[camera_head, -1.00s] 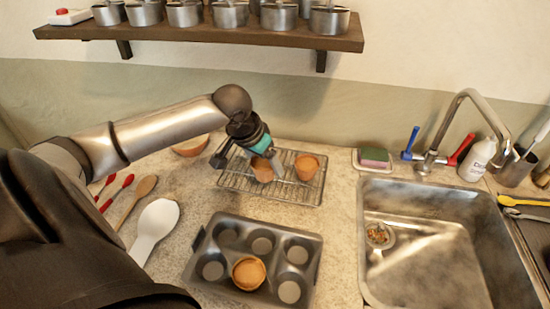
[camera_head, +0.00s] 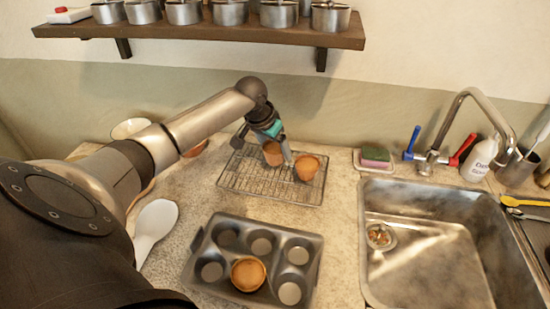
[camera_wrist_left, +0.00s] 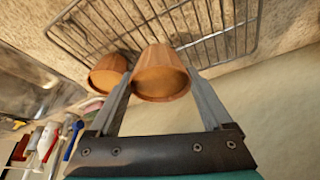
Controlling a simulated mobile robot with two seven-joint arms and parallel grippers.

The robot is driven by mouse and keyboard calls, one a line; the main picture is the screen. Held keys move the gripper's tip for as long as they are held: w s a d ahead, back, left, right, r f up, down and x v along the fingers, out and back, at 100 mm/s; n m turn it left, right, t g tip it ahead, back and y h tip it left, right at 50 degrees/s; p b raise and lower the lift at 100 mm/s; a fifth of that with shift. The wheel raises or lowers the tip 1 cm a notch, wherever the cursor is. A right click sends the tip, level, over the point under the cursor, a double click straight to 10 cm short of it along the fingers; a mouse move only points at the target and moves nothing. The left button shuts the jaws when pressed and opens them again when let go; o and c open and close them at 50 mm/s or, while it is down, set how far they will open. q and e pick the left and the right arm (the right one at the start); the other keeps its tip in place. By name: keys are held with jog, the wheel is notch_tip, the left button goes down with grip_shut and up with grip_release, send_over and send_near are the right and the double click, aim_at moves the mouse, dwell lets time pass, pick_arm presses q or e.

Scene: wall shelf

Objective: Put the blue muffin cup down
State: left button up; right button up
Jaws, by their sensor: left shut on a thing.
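My left gripper (camera_head: 280,155) is shut on an orange-brown muffin cup (camera_head: 272,151) over the wire cooling rack (camera_head: 236,181). In the left wrist view the held cup (camera_wrist_left: 160,74) sits between the two fingers (camera_wrist_left: 165,88). I cannot tell whether its base touches the rack. A second orange-brown cup (camera_head: 307,167) is on the rack just to the right, close beside a finger, and looks slightly tilted; it also shows in the left wrist view (camera_wrist_left: 108,73). A third such cup (camera_head: 248,274) sits in the dark muffin tin (camera_head: 222,255). No blue cup shows. My right gripper is out of view.
The steel sink (camera_head: 430,240) lies to the right, with a faucet (camera_head: 440,140) and sponge (camera_head: 375,156) behind it. A white spoon (camera_head: 155,225) lies left of the tin. A shelf (camera_head: 210,35) with several metal pots hangs above. The rack's front part is clear.

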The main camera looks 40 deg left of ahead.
aim_at(275, 158)
pick_arm(q)
notch_tip(275, 158, down, 3)
jog(key=shift+f, duration=0.2)
jog(key=shift+w+a+f+b, duration=0.1)
jog(key=shift+w+f+b, duration=0.1)
jog(key=shift+b, duration=0.1)
jog(key=shift+f, duration=0.1)
jog(key=o, duration=1.3)
